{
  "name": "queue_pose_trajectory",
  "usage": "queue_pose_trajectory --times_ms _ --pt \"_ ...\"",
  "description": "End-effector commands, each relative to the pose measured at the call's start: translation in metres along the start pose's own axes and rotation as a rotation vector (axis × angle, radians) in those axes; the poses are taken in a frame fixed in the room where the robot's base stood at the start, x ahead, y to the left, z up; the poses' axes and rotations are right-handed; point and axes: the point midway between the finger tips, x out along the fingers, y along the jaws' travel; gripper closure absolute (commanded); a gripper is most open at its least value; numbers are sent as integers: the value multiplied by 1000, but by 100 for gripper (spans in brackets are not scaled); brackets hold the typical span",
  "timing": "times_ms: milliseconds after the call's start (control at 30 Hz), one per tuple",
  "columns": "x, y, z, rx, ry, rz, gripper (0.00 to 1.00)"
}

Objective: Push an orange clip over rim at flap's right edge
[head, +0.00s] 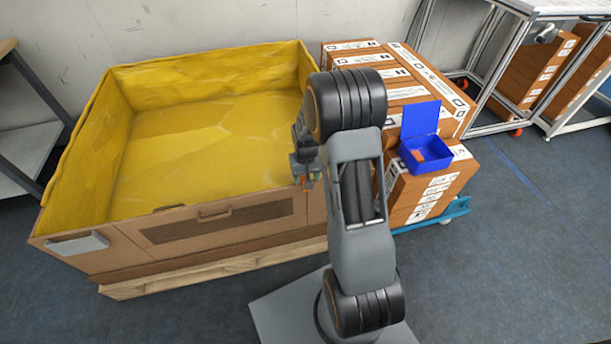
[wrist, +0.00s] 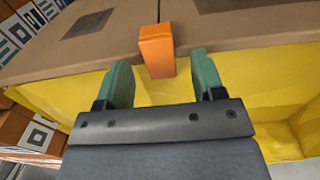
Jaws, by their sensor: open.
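An orange clip (wrist: 157,52) sits across the cardboard rim (wrist: 100,62) in the wrist view, partly over the yellow liner (wrist: 75,95). My gripper (wrist: 163,72) is open, with one green finger on each side of the clip. Gaps show between the clip and both fingers. In the head view my gripper (head: 304,178) is at the front wall of the big box, by the right end of the flap (head: 215,225). The clip is too small to make out clearly there. How far down it sits on the rim cannot be told.
A blue open-lid bin (head: 425,155) with an orange item inside stands on stacked labelled cartons (head: 440,190) to the right. The yellow-lined box (head: 190,140) rests on a wooden pallet (head: 150,285). A grey metal rack (head: 480,70) is behind. Floor at right is free.

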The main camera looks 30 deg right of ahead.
Motion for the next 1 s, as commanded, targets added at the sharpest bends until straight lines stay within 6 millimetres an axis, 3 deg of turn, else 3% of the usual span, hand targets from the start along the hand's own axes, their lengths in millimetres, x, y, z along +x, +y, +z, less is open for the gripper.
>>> queue_pose_trajectory --times_ms 33,200,500,700,1000 --pt "-18 0 -1 0 10 0 39" --pt "-59 0 0 1 20 0 39" --pt "-112 1 1 2 29 0 39" --pt "-128 0 1 2 31 0 39" --pt "-131 0 2 2 31 0 39"
